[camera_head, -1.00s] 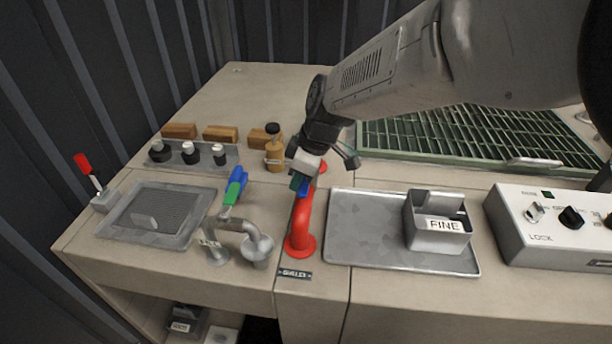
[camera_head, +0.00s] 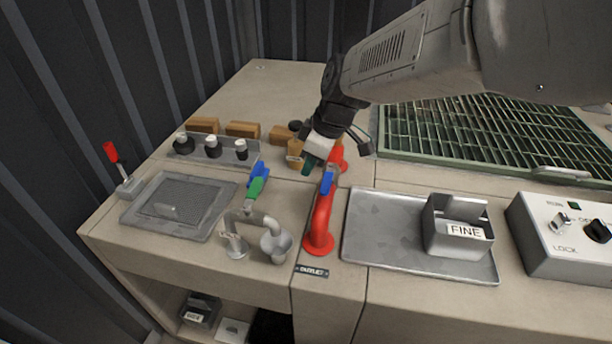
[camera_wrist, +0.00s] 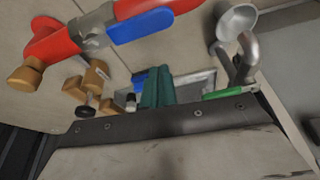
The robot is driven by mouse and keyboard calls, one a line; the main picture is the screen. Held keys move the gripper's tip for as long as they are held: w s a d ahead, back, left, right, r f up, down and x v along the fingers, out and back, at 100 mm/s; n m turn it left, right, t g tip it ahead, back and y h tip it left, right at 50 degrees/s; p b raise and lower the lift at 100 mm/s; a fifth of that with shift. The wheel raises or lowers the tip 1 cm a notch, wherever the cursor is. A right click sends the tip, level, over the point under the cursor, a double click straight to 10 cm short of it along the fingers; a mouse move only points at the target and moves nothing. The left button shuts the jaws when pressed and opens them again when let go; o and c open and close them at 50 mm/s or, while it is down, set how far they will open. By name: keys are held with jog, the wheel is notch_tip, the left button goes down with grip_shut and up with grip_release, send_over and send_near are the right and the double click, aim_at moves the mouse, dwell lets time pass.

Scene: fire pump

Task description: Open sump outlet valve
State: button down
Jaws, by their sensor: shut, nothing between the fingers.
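A red bent pipe (camera_head: 320,225) stands on the counter with a blue lever (camera_head: 327,183) at its top; a dark label (camera_head: 312,271) at its foot is too blurred to read surely. The blue lever also shows at the top of the wrist view (camera_wrist: 140,26). My gripper (camera_head: 309,168) has teal fingers, shut and empty, just behind and left of the blue lever, apparently apart from it. The fingers show in the wrist view (camera_wrist: 158,88). A grey pipe (camera_head: 255,222) to the left carries a green lever (camera_head: 256,188), with another blue handle (camera_head: 259,174) behind it.
A metal tray (camera_head: 385,240) with a box marked FINE (camera_head: 460,228) lies to the right, beside a white control box (camera_head: 560,240). A mesh screen (camera_head: 180,205), a knob row (camera_head: 215,148) and a red-tipped lever (camera_head: 112,155) are left. Wooden blocks (camera_head: 243,130) and a green grating (camera_head: 480,135) lie behind.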

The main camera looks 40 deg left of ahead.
jog(key=s+v, duration=0.1)
jog(key=v, duration=0.5)
jog(key=shift+w+r, duration=0.35)
jog(key=shift+r, duration=0.05)
